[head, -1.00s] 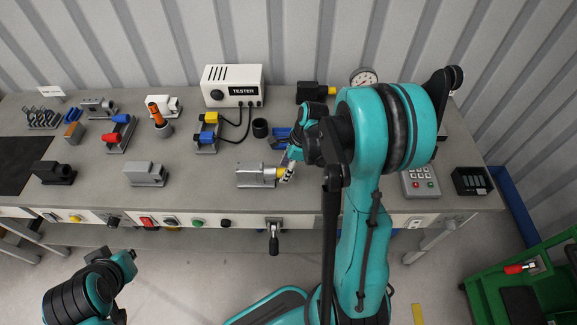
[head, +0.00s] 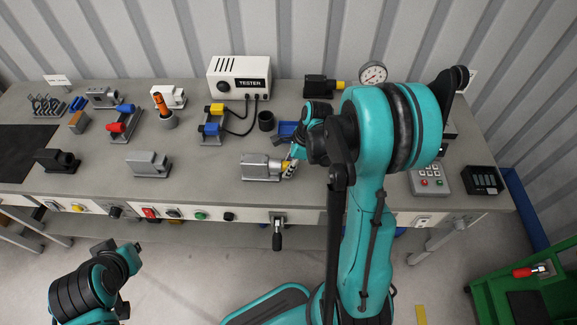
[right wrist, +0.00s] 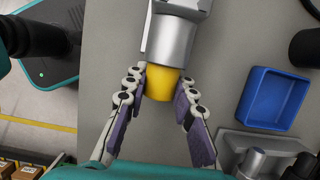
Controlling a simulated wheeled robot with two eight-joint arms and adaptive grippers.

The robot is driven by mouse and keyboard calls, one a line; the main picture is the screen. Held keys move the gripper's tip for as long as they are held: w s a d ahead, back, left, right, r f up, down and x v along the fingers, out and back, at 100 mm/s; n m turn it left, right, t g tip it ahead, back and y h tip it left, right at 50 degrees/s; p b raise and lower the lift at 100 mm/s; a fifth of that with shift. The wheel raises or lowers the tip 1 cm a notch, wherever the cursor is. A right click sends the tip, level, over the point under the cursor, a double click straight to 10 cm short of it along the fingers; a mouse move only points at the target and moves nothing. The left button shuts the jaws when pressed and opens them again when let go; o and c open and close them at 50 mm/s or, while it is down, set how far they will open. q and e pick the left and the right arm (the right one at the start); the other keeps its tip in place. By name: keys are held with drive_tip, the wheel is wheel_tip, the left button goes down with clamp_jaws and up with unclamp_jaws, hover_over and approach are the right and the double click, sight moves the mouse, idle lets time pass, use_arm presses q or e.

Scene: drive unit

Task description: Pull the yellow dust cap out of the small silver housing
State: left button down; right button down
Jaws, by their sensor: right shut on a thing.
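The small silver housing (head: 260,167) lies near the front edge of the bench, its round end facing right. It also shows at the top of the right wrist view (right wrist: 172,38). The yellow dust cap (right wrist: 161,83) sits at the mouth of the housing, with no gap visible between them. My right gripper (right wrist: 161,86) is shut on the cap, one finger on each side. In the head view the right gripper (head: 291,169) is at the right end of the housing, and the cap is mostly hidden.
A blue bin (right wrist: 273,98) stands close to the right gripper. A grey block (head: 149,163) stands left of the housing. A white tester (head: 239,77) with cables is behind, and a keypad box (head: 429,181) is at right. Bare bench lies between the grey block and the housing.

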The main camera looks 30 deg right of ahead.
drive_tip(key=shift+s+d, duration=0.1)
drive_tip(key=shift+d, duration=0.05)
idle(0.5)
drive_tip(key=shift+s+d, duration=0.4)
drive_tip(key=shift+d, duration=0.3)
drive_tip(key=shift+s+d, duration=0.4)
drive_tip(key=shift+d, duration=0.25)
wheel_tip(320, 180, up, 7)
drive_tip(key=p, duration=0.4)
drive_tip(key=shift+p, duration=0.4)
